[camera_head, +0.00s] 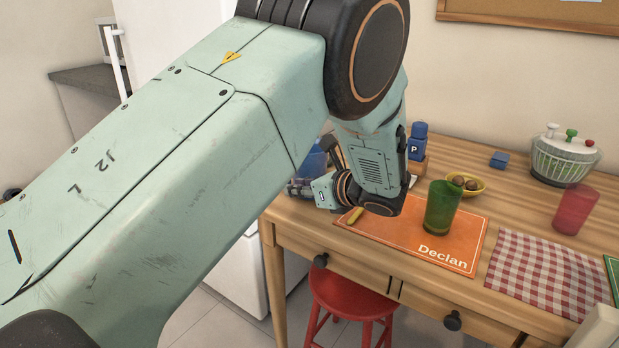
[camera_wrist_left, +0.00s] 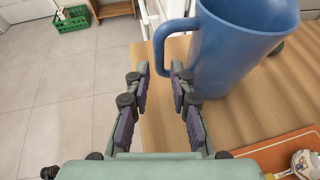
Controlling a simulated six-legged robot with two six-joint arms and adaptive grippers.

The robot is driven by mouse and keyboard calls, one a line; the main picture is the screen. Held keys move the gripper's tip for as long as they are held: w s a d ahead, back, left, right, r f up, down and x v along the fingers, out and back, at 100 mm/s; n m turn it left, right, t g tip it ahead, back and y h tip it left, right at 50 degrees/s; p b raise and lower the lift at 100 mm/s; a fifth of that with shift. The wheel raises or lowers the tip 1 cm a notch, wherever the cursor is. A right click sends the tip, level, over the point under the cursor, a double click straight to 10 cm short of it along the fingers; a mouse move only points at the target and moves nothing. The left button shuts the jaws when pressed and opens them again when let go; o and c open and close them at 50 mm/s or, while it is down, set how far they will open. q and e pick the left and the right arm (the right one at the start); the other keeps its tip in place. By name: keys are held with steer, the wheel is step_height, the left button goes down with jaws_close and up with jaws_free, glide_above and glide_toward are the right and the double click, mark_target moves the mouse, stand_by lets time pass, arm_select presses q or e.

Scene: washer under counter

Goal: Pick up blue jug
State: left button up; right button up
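The blue jug (camera_wrist_left: 235,50) stands upright on the wooden table in the left wrist view, close to my left gripper (camera_wrist_left: 160,72). Its handle faces left and lies just beyond the gap between the fingertips. The right fingertip overlaps the handle's lower end in the picture; I cannot tell if they touch. The fingers are open with nothing between them. In the head view, my left arm hides most of the jug (camera_head: 314,161), and the left gripper (camera_head: 299,187) points left beside it. My right gripper is not in view.
The table holds an orange placemat (camera_head: 400,236), a green cup (camera_head: 442,207), a yellow bowl (camera_head: 478,190), a blue container marked P (camera_head: 417,143), a checked cloth (camera_head: 545,275), a red cup (camera_head: 575,209) and a salad spinner (camera_head: 563,157). A red stool (camera_head: 350,291) stands in front.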

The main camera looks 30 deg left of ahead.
arm_select(q)
steer(key=b+x, duration=0.1)
steer(key=x, duration=0.3)
steer(key=shift+s+a+r, duration=0.1)
steer(key=shift+r, duration=0.1)
steer(key=shift+c, duration=0.4)
jaws_close()
